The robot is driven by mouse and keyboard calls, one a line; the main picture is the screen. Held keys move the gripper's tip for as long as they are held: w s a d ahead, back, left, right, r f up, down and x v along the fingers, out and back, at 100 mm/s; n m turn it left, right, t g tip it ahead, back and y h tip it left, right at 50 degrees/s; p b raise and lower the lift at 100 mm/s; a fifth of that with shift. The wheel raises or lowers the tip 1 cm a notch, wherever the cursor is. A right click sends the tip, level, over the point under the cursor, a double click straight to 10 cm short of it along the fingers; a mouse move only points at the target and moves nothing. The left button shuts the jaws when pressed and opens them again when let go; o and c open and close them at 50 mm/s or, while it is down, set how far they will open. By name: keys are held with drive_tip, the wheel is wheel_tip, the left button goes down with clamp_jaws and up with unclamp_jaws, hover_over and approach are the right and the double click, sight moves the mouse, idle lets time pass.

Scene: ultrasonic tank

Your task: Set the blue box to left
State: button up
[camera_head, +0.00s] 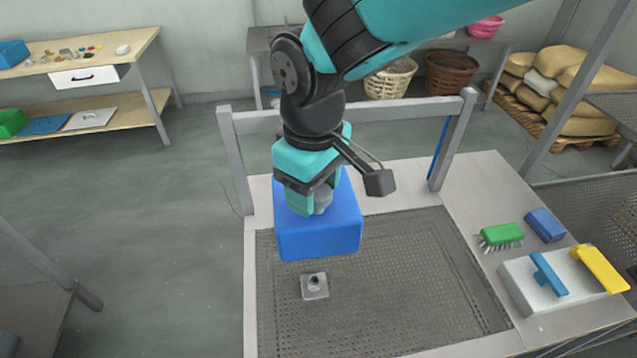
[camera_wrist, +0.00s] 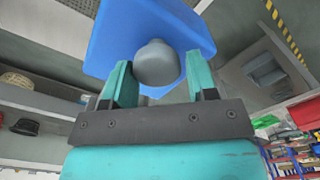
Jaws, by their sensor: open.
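The blue box (camera_head: 318,235) is at the back left of the perforated tank surface (camera_head: 400,290) in the head view. I cannot tell whether it rests on the surface or hangs above it. My gripper (camera_head: 314,204) is over the box's top and partly hides it. In the wrist view, the box (camera_wrist: 120,35) shows its grey knob (camera_wrist: 157,64) between my two teal fingers. The fingers are apart, with a gap visible between the knob and the right finger.
A green brush (camera_head: 501,236), a blue block (camera_head: 545,225) and a white box (camera_head: 540,290) with blue and yellow handles stand on the right ledge. A grey frame (camera_head: 236,160) rises behind the tank. The front of the perforated surface is clear.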

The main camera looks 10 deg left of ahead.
drive_tip(key=shift+o, duration=1.2)
drive_tip(key=shift+s+a, duration=0.1)
drive_tip(key=shift+a, duration=0.05)
drive_tip(key=shift+r, duration=0.15)
wheel_tip(320, 180, up, 17)
drive_tip(key=b, duration=0.3)
drive_tip(key=shift+d, duration=0.2)
drive_tip(key=s+d+f+m+y+b, duration=0.25)
drive_tip(key=d+f, duration=0.65)
drive_tip(key=d, duration=0.5)
drive_tip(key=s+d+f+m+y+b, duration=0.1)
drive_tip(key=s+d+f+m+b, duration=0.1)
drive_tip(key=s+d+f, duration=0.3)
drive_tip(key=s+f, duration=0.3)
drive_tip(key=shift+s+d+m+y, duration=0.25)
drive_tip(key=shift+m+y, duration=0.1)
